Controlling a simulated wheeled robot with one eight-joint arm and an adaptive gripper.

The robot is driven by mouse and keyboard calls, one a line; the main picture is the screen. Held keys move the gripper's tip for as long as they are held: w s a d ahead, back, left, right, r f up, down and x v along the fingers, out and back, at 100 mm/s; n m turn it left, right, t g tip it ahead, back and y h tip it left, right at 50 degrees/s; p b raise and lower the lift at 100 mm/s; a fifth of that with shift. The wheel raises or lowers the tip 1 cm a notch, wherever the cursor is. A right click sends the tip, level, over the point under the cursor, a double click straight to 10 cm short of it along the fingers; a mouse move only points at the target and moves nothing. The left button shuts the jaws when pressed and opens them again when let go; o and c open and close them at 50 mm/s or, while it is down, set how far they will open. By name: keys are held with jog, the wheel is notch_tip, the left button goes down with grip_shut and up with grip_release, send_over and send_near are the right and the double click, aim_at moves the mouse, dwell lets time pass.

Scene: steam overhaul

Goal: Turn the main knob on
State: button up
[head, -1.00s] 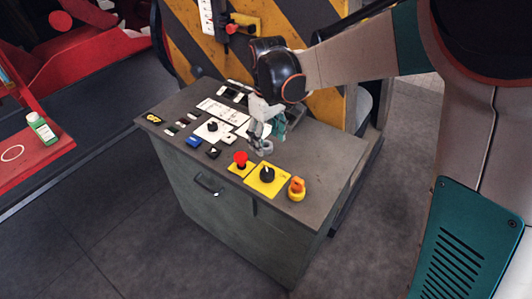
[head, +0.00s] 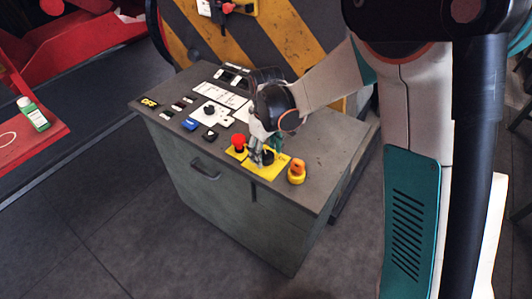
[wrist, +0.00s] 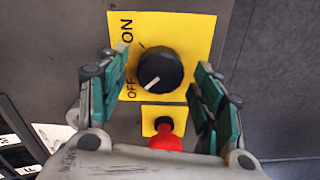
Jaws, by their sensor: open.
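The main knob (wrist: 160,70) is round and black on a yellow plate (wrist: 195,28) marked ON and OFF in the wrist view. Its white pointer line is on the side towards the OFF label. In the head view the knob (head: 268,157) is partly hidden by my gripper (head: 261,153), at the front of the grey console. In the wrist view my gripper (wrist: 160,85) is open, with one teal-padded finger on each side of the knob. Gaps show between the fingers and the knob, so it is not clasped.
A red button (head: 239,142) on a small yellow plate and an orange-yellow switch (head: 297,172) flank the knob. Other switches and white labels cover the grey console (head: 330,135). A striped yellow-black panel (head: 285,30) stands behind. A green bottle (head: 34,114) is at far left.

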jog(key=c, duration=1.1)
jog(key=shift+o, duration=0.2)
jog(key=shift+m, duration=0.4)
jog(key=m, duration=0.3)
jog(key=shift+f+m, duration=0.1)
jog(key=shift+m, duration=0.3)
jog(key=m, duration=0.4)
jog(key=shift+m+b, duration=0.3)
jog(key=shift+b, duration=0.05)
jog(key=m, duration=0.8)
jog(key=shift+m, duration=0.3)
